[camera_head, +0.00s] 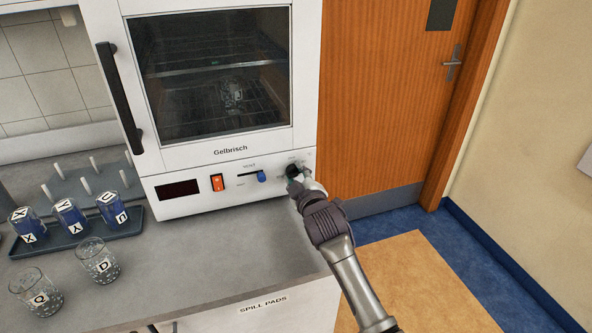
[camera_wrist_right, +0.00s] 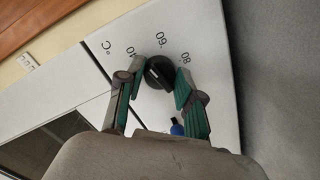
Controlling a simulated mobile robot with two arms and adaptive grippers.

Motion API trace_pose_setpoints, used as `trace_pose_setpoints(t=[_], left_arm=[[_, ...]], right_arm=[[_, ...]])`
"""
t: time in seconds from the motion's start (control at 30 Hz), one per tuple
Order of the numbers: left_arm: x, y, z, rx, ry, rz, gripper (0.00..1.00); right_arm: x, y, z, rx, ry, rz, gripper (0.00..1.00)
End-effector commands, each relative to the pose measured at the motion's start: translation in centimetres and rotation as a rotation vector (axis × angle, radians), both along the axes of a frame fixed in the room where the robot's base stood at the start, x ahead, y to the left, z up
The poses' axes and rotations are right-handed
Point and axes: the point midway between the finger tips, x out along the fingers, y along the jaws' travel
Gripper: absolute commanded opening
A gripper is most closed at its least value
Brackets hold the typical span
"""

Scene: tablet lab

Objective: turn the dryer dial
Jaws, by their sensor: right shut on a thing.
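The white dryer (camera_head: 218,160) stands on the bench, with its glass door shut. Its black dial (camera_head: 292,170) is at the right end of the front panel, mostly behind my right gripper (camera_head: 297,180). In the right wrist view the round black dial (camera_wrist_right: 158,72) sits between the two green-padded fingers of my right gripper (camera_wrist_right: 158,85), with the marks 40, 60 and 80 and °C around it. The right gripper is shut on the dial. Which mark the dial points to is not clear. My left gripper is not in view.
An orange-lit switch (camera_head: 217,182) and a blue vent slider (camera_head: 261,176) are on the same panel, left of the dial. Lettered beakers stand on a dark tray (camera_head: 75,239) and on the bench (camera_head: 190,260). A wooden door (camera_head: 385,100) is at right.

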Motion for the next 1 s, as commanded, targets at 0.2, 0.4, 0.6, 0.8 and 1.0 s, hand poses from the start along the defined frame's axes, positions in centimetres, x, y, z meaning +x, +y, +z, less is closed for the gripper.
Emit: trace_pose_setpoints(t=[0.2, 0.4, 0.6, 0.8, 1.0], left_arm=[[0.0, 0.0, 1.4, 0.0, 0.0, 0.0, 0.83], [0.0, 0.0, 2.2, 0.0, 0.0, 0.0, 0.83], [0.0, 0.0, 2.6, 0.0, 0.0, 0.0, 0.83], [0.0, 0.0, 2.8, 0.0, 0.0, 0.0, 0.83], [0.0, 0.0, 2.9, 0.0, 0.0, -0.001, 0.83]], right_arm=[[0.0, -0.1, 0.2, 0.197, 0.066, -0.001, 0.01], [0.0, -0.1, 0.0, 0.374, 0.124, -0.001, 0.01], [0.0, -0.1, -0.1, 0.53, 0.174, -0.001, 0.01], [0.0, -0.2, -0.2, 0.648, 0.212, -0.002, 0.01], [0.0, -0.2, -0.2, 0.721, 0.236, -0.001, 0.01]])
